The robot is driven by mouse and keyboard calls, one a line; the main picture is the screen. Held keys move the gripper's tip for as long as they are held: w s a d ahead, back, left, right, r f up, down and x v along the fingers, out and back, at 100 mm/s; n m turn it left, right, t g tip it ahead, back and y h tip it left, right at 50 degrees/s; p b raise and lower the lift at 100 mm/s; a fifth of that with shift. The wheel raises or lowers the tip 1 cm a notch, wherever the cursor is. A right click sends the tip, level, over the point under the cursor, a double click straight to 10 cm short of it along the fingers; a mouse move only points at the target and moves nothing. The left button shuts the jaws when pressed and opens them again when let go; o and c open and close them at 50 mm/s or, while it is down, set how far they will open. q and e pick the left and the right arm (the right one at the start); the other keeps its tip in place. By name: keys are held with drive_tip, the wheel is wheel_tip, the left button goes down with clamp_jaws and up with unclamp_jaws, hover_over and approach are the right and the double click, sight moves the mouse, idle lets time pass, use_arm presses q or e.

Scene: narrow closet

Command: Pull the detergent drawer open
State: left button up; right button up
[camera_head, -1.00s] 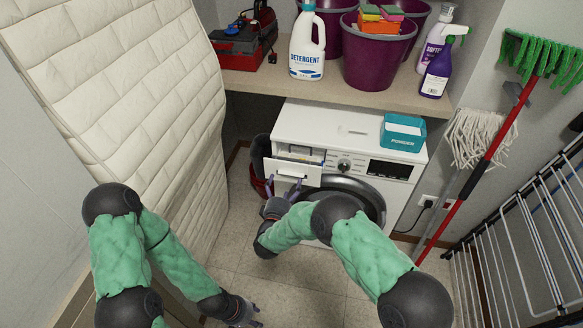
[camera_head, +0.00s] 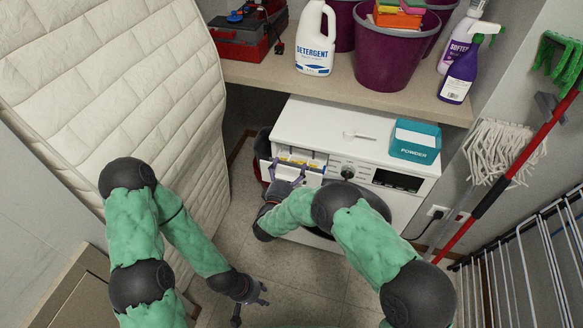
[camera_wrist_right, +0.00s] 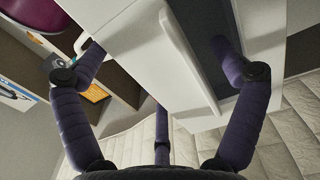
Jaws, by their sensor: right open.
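The detergent drawer (camera_head: 313,179) at the upper left of the white washing machine (camera_head: 312,122) stands part-way out. Its light tray with yellow marks (camera_head: 300,161) shows behind the front panel. My right gripper (camera_head: 289,174) is at the drawer front, its fingers spread. In the right wrist view, the white drawer front (camera_wrist_right: 130,40) with its long raised handle (camera_wrist_right: 188,58) lies between the open fingers (camera_wrist_right: 160,75). I cannot tell whether a finger touches it. My left gripper (camera_head: 251,305) is low over the floor, open and empty, away from the machine.
A teal powder box (camera_head: 415,141) and a small white scoop (camera_head: 360,136) lie on the machine. The shelf (camera_head: 340,85) above holds a detergent bottle (camera_head: 315,40) and purple buckets (camera_head: 396,55). A padded mattress (camera_head: 120,80) stands left; a drying rack (camera_head: 520,260) and mop (camera_head: 505,150) stand right.

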drive_tip(key=c, duration=1.7)
drive_tip(key=shift+p+v, duration=0.7)
drive_tip(key=shift+v, duration=0.4)
drive_tip(key=o, duration=1.7)
drive_tip(key=v, duration=0.7)
drive_tip(key=shift+s, duration=0.25)
drive_tip(key=shift+a, duration=0.1)
